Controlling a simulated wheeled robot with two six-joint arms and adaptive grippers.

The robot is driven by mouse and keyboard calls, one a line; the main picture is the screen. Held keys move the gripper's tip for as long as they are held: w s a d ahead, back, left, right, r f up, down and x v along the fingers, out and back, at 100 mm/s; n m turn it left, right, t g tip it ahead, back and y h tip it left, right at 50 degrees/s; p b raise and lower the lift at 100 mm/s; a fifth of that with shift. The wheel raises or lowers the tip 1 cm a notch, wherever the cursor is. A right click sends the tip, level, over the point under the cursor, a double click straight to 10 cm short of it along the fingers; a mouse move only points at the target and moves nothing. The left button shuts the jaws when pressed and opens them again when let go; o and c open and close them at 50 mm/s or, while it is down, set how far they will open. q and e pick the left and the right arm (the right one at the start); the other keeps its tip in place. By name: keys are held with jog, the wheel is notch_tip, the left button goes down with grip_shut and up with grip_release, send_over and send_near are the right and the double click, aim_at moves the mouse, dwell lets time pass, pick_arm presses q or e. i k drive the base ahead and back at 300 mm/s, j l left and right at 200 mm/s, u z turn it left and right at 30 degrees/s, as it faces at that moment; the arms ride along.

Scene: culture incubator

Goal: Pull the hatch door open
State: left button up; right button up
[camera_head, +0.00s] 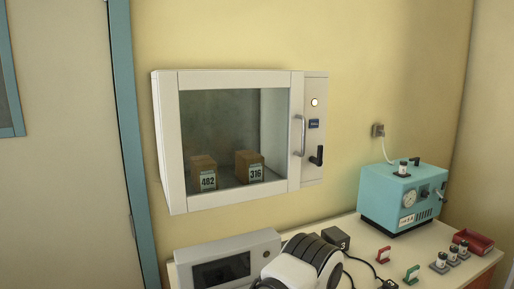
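The hatch (314,185) is a white wall-mounted cabinet on the yellow wall. Its door (294,90) has a white frame around a large glass pane and looks closed. A vertical metal bar handle (302,135) is on the door's right side. A black lever (317,157) is on the panel right of the handle, below a round white light or button (315,102). Behind the glass stand brown boxes labelled 482 (204,172) and 316 (249,166). Neither gripper's fingers show. A white and black link of mine is at the bottom edge, below the hatch.
A counter (368,262) runs below the hatch. On it are a grey device with a dark screen (222,270), a dark block marked 3 (336,238), a teal machine (404,197), small vials (440,262) and a red tray (474,241). The space before the door looks clear.

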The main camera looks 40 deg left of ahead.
aim_at(169, 84)
jog(key=u, duration=1.55)
jog(key=l+z, duration=0.2)
jog(key=l, duration=0.3)
jog(key=k, duration=0.05)
